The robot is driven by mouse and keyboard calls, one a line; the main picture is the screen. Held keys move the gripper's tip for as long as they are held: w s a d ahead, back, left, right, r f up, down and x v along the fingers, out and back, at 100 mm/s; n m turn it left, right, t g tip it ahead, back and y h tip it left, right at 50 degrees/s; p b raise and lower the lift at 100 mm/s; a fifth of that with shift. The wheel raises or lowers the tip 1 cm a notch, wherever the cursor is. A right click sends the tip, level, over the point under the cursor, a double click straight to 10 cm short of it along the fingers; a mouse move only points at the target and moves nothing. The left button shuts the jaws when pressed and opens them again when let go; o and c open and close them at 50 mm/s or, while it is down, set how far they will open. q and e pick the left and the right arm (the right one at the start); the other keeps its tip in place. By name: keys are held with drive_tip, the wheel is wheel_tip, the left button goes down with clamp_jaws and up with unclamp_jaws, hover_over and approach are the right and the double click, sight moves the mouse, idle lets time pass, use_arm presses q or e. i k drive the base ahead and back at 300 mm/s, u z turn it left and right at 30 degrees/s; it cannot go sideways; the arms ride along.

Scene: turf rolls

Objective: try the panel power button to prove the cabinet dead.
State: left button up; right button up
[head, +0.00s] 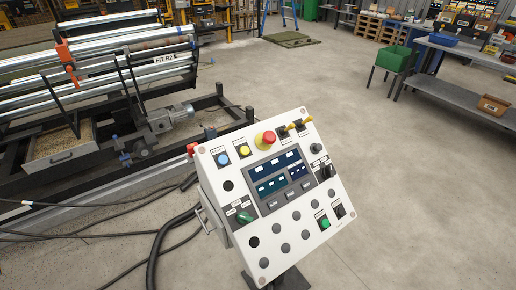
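The control panel (222,182) is a tilted white cabinet on a dark stand in the middle of the head view. It has a dark screen (278,178) with lit blue blocks. A green button (324,223) is at the lower right and a green rotary switch (244,217) at the lower left. Blue (223,159) and yellow (244,151) buttons are at the upper left. I cannot read which is the power button. Neither gripper is in view.
A roller machine (120,70) with a metal frame stands at the left. Black cables (160,240) run over the floor to the panel. A workbench (460,95) and a green bin (392,58) are at the upper right. The concrete floor (420,190) right of the panel is clear.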

sight(244, 150)
drive_tip(key=i, duration=0.5)
drive_tip(key=k, duration=0.5)
drive_tip(key=u, duration=0.95)
drive_tip(key=i, duration=0.6)
drive_tip(key=z, duration=1.45)
